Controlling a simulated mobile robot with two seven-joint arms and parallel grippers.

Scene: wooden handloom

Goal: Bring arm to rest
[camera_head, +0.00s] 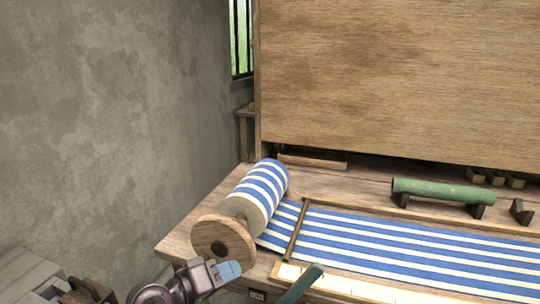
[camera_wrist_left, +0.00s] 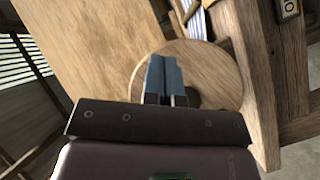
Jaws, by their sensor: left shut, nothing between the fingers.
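My left gripper (camera_head: 229,270) is at the lower middle of the head view, with its blue fingers together and nothing between them. The wrist view also shows the closed fingers (camera_wrist_left: 164,76) in front of the round wooden end disc (camera_wrist_left: 213,75) of the cloth roll. In the head view the gripper is just in front of this disc (camera_head: 222,241); I cannot tell whether they touch. The roll (camera_head: 262,187) carries blue and white striped cloth.
The striped cloth (camera_head: 400,243) lies flat across the wooden loom (camera_head: 185,237). A green roller (camera_head: 443,191) rests on dark supports at the right. A dark green bar (camera_head: 301,284) stands near the front edge. A grey wall (camera_head: 110,110) is on the left.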

